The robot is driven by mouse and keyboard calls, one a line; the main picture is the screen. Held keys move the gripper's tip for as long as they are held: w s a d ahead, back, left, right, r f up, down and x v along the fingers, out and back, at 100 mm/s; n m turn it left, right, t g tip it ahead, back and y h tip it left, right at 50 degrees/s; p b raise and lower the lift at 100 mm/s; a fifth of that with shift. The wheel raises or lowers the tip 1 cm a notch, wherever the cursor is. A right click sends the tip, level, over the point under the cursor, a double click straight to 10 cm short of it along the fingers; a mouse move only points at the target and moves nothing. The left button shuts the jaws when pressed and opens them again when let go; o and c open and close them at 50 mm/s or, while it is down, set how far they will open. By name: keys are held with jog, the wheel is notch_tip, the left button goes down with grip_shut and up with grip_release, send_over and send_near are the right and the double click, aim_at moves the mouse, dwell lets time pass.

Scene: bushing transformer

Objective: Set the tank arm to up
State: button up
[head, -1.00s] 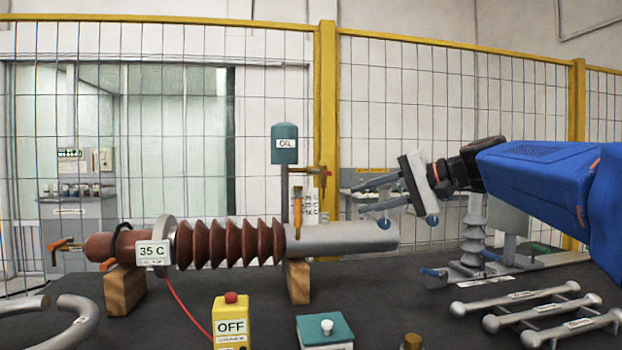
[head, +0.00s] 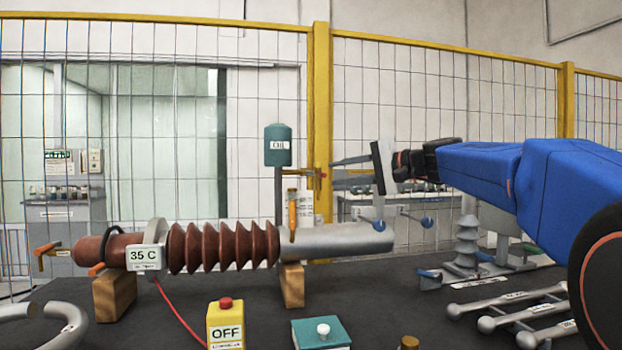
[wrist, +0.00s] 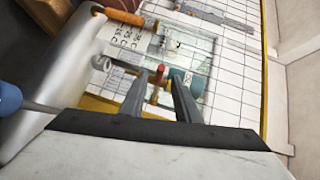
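A teal tank labelled OIL (head: 278,145) stands on a thin upright post above the grey end tube of the bushing. Beside it is a small yellow fitting with a red tip (head: 323,175). An orange handle (head: 292,215) hangs down below the tank; it also shows in the wrist view (wrist: 122,16). I cannot tell for sure which part is the tank arm. My gripper (head: 334,174) points left at the red-tipped fitting. In the wrist view its fingers (wrist: 158,77) are apart, with the red tip (wrist: 161,70) between them in the picture; contact is unclear.
The brown ribbed bushing (head: 222,246) lies on wooden blocks (head: 115,292) below the gripper's level. Blue knobs (head: 378,226) are near the grey tube's end. A yellow OFF box (head: 226,325) and teal box (head: 321,333) are in front. A fence (head: 430,90) stands behind.

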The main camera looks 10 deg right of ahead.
aim_at(319, 176)
jog(key=x, duration=0.9)
jog(key=shift+w+a, duration=0.2)
jog(key=shift+a, duration=0.05)
grip_shut()
